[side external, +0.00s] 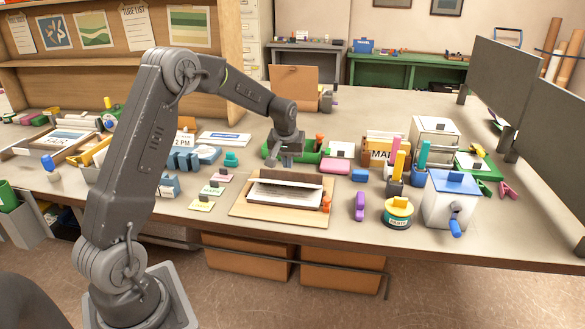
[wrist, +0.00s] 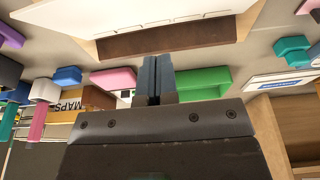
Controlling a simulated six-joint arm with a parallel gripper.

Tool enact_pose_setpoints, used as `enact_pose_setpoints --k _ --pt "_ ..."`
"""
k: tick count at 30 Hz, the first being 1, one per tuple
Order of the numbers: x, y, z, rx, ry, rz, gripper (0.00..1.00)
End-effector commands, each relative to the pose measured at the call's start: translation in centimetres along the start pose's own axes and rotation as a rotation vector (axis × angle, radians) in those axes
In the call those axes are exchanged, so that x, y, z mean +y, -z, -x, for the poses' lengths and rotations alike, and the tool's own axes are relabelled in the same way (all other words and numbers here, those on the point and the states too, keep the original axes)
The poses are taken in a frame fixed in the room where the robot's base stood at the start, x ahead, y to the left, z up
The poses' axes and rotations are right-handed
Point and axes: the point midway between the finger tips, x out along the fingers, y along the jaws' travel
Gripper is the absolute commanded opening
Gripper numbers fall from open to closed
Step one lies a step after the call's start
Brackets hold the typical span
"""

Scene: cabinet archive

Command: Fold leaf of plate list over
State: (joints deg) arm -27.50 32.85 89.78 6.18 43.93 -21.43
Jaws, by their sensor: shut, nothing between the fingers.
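The plate list (side external: 284,194) is a pale printed sheet on a tan board (side external: 262,213) at the front middle of the table. A dark brown flap (side external: 291,179) stands along its far edge. In the wrist view the flap (wrist: 165,41) is a brown strip below a white surface (wrist: 165,19). Which part is the leaf, I cannot tell for sure. My gripper (side external: 285,162) is just beyond the flap, pointing down. Its fingers (wrist: 156,62) are shut and empty, close to the strip; whether they touch it is unclear.
A green tray (side external: 306,167) and a pink block (side external: 335,165) lie behind the board. An orange piece (side external: 326,203) sits at the board's right edge. A purple stapler-like thing (side external: 360,206) and paste tin (side external: 397,212) stand to the right; small cards (side external: 211,190) lie left.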

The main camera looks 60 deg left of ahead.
Motion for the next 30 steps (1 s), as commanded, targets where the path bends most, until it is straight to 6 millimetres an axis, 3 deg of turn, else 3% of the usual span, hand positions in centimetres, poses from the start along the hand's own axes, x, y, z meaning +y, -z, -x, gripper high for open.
enact_pose_setpoints --k 21,30 --pt "0.0 1.8 6.7 0.004 -0.002 0.001 0.00" --pt "0.0 1.8 7.2 0.001 -0.001 0.000 0.00"
